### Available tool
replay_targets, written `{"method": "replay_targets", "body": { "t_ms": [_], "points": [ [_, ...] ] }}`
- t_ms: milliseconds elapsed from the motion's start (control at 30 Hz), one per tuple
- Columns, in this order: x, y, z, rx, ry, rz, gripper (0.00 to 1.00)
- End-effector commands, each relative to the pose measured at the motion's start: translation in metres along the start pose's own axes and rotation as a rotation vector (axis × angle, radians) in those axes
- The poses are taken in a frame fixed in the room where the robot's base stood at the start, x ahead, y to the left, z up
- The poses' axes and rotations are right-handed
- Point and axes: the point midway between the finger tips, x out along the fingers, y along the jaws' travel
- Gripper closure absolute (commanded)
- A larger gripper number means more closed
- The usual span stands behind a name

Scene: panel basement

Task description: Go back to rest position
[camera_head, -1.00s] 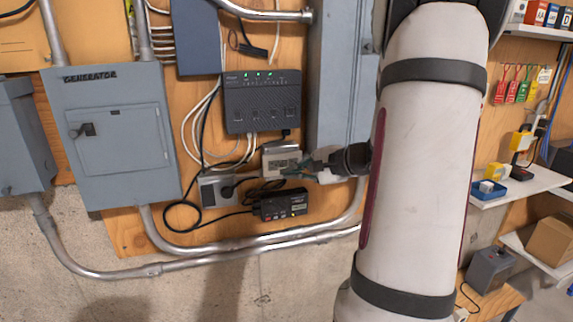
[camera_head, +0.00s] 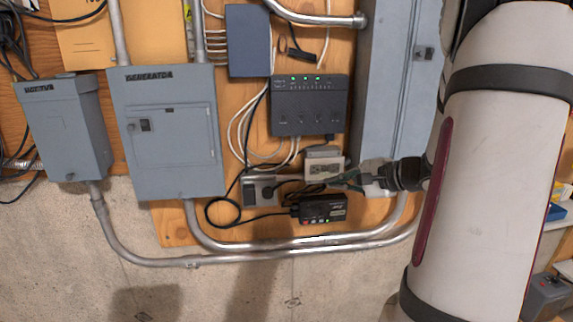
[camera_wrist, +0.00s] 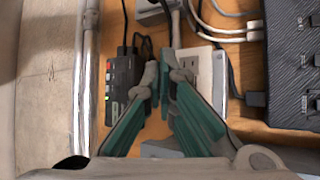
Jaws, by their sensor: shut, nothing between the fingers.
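My gripper (camera_head: 338,181) is in front of the plywood board, by the lower right side of a light outlet box (camera_head: 325,164). In the wrist view, the green fingers of my gripper (camera_wrist: 166,80) come together at the tips, with nothing seen held between them. The outlet box (camera_wrist: 208,68) shows just beyond the fingertips. A small black device (camera_head: 322,209) with lit buttons is below my gripper; it also shows in the wrist view (camera_wrist: 122,80). I cannot tell whether the fingers touch anything.
A black router (camera_head: 310,105) with green lights hangs above. A grey generator panel (camera_head: 168,135) and a smaller grey box (camera_head: 64,130) are to the left. Metal conduits (camera_head: 290,245) run below. A tall grey cabinet (camera_head: 385,90) stands behind my arm. Loose cables surround the outlets.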

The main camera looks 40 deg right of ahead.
Motion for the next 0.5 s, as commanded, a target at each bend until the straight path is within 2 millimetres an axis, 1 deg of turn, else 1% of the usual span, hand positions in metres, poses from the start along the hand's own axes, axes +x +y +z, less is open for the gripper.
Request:
{"method": "replay_targets", "body": {
  "t_ms": [200,267,367,467,500],
  "points": [
    [0.0,0.0,0.001,-0.001,-0.001,0.001,1.0],
    [0.002,-0.001,0.006,-0.011,-0.01,0.01,1.0],
    [0.01,-0.002,0.033,-0.063,-0.055,0.056,1.0],
    [0.021,0.0,0.086,-0.171,-0.14,0.15,1.0],
    [0.023,0.004,0.111,-0.229,-0.179,0.2,1.0]
  ]
}}
